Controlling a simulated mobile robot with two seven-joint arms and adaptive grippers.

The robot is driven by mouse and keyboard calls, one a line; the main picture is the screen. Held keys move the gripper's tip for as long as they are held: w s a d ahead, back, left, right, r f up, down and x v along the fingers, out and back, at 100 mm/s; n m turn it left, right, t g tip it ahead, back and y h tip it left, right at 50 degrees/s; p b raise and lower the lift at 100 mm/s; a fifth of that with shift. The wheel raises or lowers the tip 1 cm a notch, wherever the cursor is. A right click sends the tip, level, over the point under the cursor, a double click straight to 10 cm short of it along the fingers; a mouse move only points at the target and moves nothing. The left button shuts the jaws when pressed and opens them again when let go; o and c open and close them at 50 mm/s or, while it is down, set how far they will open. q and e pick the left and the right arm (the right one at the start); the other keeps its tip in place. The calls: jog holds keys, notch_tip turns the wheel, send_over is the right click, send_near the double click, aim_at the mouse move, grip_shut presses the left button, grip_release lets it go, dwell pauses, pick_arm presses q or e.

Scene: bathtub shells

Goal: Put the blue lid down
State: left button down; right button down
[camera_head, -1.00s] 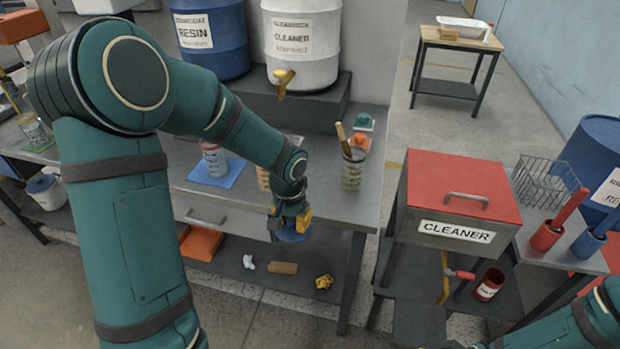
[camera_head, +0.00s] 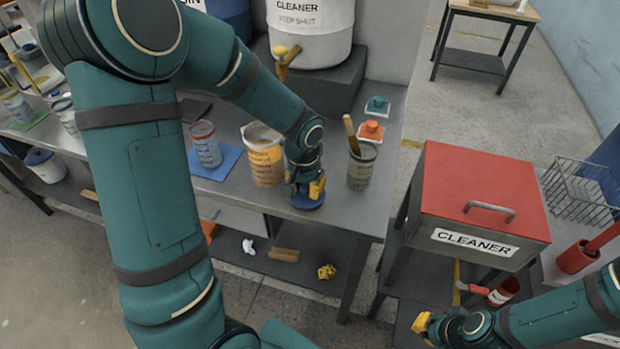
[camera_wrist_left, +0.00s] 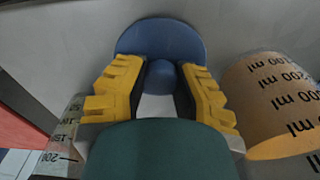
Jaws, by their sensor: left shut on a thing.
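The blue lid (camera_head: 307,204) is a round disc with a knob. My left gripper (camera_head: 306,188) is shut on its knob and points down at the front edge of the grey workbench (camera_head: 225,190). In the left wrist view the lid (camera_wrist_left: 160,38) sits beyond the yellow fingers (camera_wrist_left: 160,88), with the knob between them. I cannot tell whether the lid touches the bench top. My right gripper (camera_head: 424,325) is low at the right, by the red-topped cabinet, its fingers too small to read.
An orange-filled measuring cup (camera_head: 264,155) stands just left of the lid, and a jar with a brush (camera_head: 361,167) just right. A clear cup (camera_head: 205,145) stands on a blue mat. Orange (camera_head: 370,131) and teal (camera_head: 377,105) lids lie behind. The red-topped cabinet (camera_head: 480,190) stands right.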

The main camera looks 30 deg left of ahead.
aim_at(304, 198)
pick_arm(q)
jog(key=shift+s, duration=0.1)
jog(key=shift+s+d+r, duration=0.1)
jog(key=shift+s, duration=0.2)
jog(key=shift+f, duration=0.2)
jog(key=c, duration=0.8)
grip_release()
jog(key=shift+c, duration=0.2)
pick_arm(e)
jog(key=shift+s+d+f, duration=0.1)
jog(key=shift+s, duration=0.15)
pick_arm(q)
jog(key=shift+w+r, duration=0.1)
jog(key=shift+r, duration=0.2)
notch_tip(304, 198, up, 12)
jog(key=s+p, duration=0.1)
jog(key=p, duration=0.2)
pick_arm(e)
jog(key=r, duration=0.3)
jog(key=shift+s+r, duration=0.2)
jog(key=shift+s, duration=0.1)
pick_arm(q)
jog(key=shift+f, duration=0.15)
